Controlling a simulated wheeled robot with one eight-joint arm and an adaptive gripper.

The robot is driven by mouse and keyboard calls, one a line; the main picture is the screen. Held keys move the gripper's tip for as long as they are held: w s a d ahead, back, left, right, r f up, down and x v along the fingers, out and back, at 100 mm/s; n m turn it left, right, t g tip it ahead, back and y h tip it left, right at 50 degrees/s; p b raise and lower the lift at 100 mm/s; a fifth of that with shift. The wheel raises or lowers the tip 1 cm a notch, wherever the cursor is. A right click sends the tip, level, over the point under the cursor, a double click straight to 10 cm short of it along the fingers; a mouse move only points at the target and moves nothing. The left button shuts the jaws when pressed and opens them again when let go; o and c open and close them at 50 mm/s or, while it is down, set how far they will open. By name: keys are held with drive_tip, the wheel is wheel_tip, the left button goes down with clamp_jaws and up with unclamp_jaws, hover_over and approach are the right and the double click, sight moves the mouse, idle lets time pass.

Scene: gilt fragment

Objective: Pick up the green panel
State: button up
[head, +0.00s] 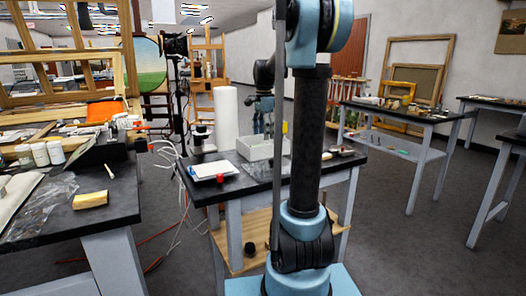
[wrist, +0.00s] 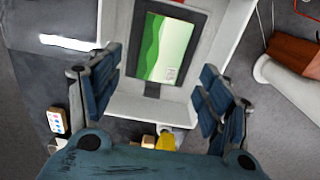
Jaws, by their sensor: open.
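The green panel (wrist: 160,45) is a flat piece with green waves and a pale area in a dark frame. In the wrist view it lies inside a white open box (wrist: 211,22). My gripper (wrist: 158,80) is open, its two blue fingers spread on either side of the box's near part, with nothing between them. In the head view my gripper (head: 265,122) points down over the white box (head: 255,152) on the middle table. The panel is hidden there by the box wall. I cannot tell the height of my fingers above the panel.
On the middle table (head: 240,185) are a white roll (head: 226,118), a white tray (head: 213,170) and a small red item (head: 221,180). Small yellow and tan pieces (wrist: 163,141) lie beside the box. A cluttered table (head: 95,205) stands at left.

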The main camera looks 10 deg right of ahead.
drive_tip(key=shift+w+a+f, duration=0.1)
drive_tip(key=shift+a+f, duration=0.05)
drive_tip(key=shift+f, duration=2.5)
drive_tip(key=c, duration=1.1)
